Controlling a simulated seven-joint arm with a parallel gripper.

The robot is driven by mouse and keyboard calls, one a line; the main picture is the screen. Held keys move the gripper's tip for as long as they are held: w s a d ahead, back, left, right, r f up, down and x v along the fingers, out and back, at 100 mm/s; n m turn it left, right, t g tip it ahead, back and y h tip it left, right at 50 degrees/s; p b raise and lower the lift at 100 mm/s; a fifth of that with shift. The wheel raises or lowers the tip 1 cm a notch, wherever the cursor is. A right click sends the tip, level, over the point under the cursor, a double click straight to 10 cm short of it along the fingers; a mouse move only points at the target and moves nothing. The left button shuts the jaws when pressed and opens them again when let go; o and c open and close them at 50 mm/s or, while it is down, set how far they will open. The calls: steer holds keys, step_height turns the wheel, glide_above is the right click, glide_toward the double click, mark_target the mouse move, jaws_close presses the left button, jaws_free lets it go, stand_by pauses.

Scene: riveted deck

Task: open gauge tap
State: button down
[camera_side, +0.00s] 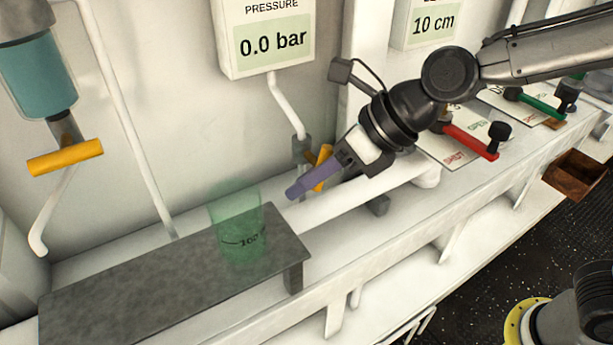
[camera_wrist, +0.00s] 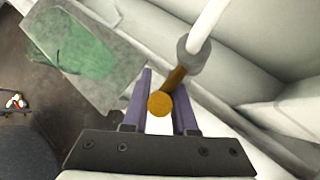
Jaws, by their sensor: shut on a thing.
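The gauge tap is a grey valve body (camera_side: 302,149) below the pressure gauge (camera_side: 270,38), which reads 0.0 bar. Its yellow-orange handle (camera_side: 325,154) shows above and below my purple fingers in the side view. My gripper (camera_side: 308,183) is shut on this handle. In the wrist view the handle (camera_wrist: 160,104) lies between the two fingers of my gripper (camera_wrist: 162,92), its round end towards the palm, and joins the grey valve body (camera_wrist: 194,55) at upper right. The near finger hides the middle of the handle in the side view.
A green measuring beaker (camera_side: 238,230) stands on a grey shelf (camera_side: 130,275) at lower left. Another yellow handle (camera_side: 65,157) is under the teal cylinder. Red (camera_side: 470,142) and green (camera_side: 535,103) levers lie to the right. A thick white pipe (camera_side: 350,195) runs just below my gripper.

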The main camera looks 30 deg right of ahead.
steer(key=shift+a+r, duration=0.15)
steer(key=shift+r, duration=0.2)
stand_by(0.3)
steer(key=c, duration=0.8)
jaws_free()
steer(key=shift+c, duration=0.2)
steer(key=shift+o, duration=0.3)
steer(key=shift+f, duration=0.3)
steer(key=shift+a+r+m+y, duration=0.1)
steer(key=shift+m+y, duration=0.15)
steer(key=shift+y, duration=0.45)
steer(key=shift+a+r+m+y, duration=0.1)
steer(key=shift+m+y, duration=0.15)
steer(key=shift+y, duration=0.45)
